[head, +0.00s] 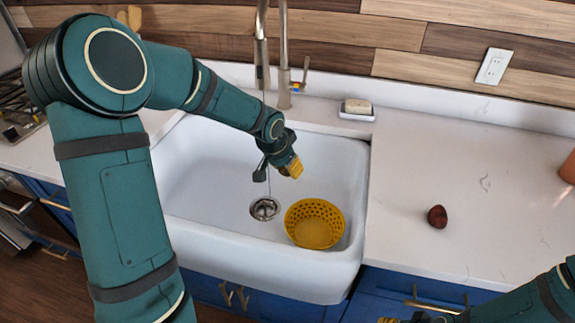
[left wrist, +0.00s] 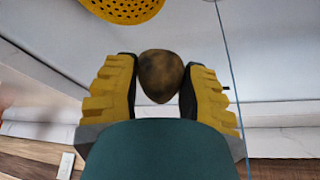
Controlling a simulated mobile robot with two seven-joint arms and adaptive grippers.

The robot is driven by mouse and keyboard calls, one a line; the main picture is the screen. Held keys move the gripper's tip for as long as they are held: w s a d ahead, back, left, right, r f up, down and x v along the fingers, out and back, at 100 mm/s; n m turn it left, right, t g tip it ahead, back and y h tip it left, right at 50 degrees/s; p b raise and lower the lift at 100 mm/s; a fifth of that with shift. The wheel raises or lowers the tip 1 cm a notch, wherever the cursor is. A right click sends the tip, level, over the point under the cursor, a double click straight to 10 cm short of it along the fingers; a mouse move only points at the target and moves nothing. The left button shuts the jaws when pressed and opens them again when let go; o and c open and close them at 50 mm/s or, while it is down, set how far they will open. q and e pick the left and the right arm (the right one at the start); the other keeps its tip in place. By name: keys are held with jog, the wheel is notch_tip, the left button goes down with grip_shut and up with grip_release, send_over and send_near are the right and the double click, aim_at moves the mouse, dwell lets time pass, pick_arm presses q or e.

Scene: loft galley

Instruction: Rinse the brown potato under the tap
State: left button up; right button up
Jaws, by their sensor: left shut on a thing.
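The brown potato (left wrist: 160,75) sits between the yellow-padded fingers of my left gripper (left wrist: 158,92), which is shut on it. In the head view my left gripper (head: 285,168) is over the white sink (head: 210,170), above the basin floor; the potato is mostly hidden there. The steel tap (head: 283,50) stands behind the sink. A thin stream falls from its spout; in the left wrist view this thin blue line (left wrist: 230,85) passes to the right of the potato, apart from it. Only a bit of my right gripper (head: 388,320) shows at the bottom edge.
A yellow colander (head: 315,235) stands in the sink, right of the drain (head: 264,208). A dark reddish-brown round thing (head: 437,216) lies on the right counter (head: 480,170). A soap dish (head: 357,114) with soap stands behind the sink. Most of the right counter is clear.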

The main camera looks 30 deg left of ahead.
pick_arm(q)
jog(key=shift+w+a+f+p, duration=0.1)
jog(key=shift+w+a+p, duration=0.4)
jog(key=shift+a, duration=0.15)
jog(key=w+a+f+p, duration=0.2)
jog(key=w+a+p, duration=0.2)
jog(key=a, duration=0.6)
jog(key=shift+w+a+f, duration=0.3)
jog(key=shift+w, duration=0.75)
jog(key=shift+w+d, duration=0.1)
jog(key=shift+w+d, duration=0.2)
jog(key=shift+w, duration=0.2)
jog(key=shift+s, duration=0.1)
jog(key=shift+s+a, duration=0.3)
jog(key=shift+s, duration=0.15)
